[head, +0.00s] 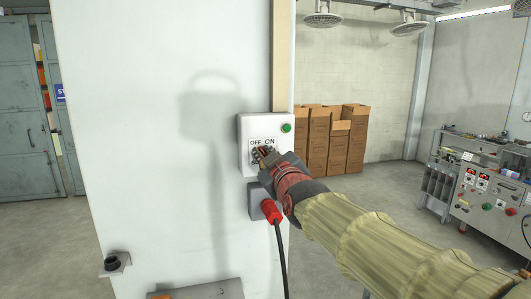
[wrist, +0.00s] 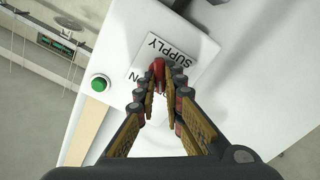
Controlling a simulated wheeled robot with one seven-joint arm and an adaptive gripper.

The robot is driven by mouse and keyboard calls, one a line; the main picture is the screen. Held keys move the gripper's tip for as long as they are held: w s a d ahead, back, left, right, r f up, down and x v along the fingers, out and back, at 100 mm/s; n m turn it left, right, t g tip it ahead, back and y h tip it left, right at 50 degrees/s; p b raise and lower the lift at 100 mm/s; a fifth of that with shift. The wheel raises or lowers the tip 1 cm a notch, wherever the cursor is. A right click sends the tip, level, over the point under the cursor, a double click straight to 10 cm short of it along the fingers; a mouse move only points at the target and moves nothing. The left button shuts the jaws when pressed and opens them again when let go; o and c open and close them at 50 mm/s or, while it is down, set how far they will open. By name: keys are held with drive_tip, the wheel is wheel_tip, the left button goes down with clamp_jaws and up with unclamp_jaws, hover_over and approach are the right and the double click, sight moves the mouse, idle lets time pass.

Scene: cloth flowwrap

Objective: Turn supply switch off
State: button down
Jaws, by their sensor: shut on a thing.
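The supply switch box (head: 246,130) is a pale panel on the white column, marked OFF on the left and ON on the right. My gripper (head: 263,154) is at the box just below these words and covers most of the switch in the head view. In the wrist view, the red switch knob (wrist: 158,68) stands between the fingertips of my gripper (wrist: 160,84), which is shut on it. The plate (wrist: 176,52) behind the knob reads SUPPLY. The knob's exact angle is hard to tell, as the fingers hide part of it.
A green button (head: 286,128) sits at the box's upper right; it also shows in the wrist view (wrist: 100,86). Below is a red plug (head: 271,211) with a hanging black cable (head: 282,258). Cardboard boxes (head: 338,138) and a control bench (head: 490,195) stand farther off.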

drive_tip(key=shift+n, duration=1.1)
drive_tip(key=c, duration=1.9)
unclamp_jaws()
drive_tip(key=v, duration=1.2)
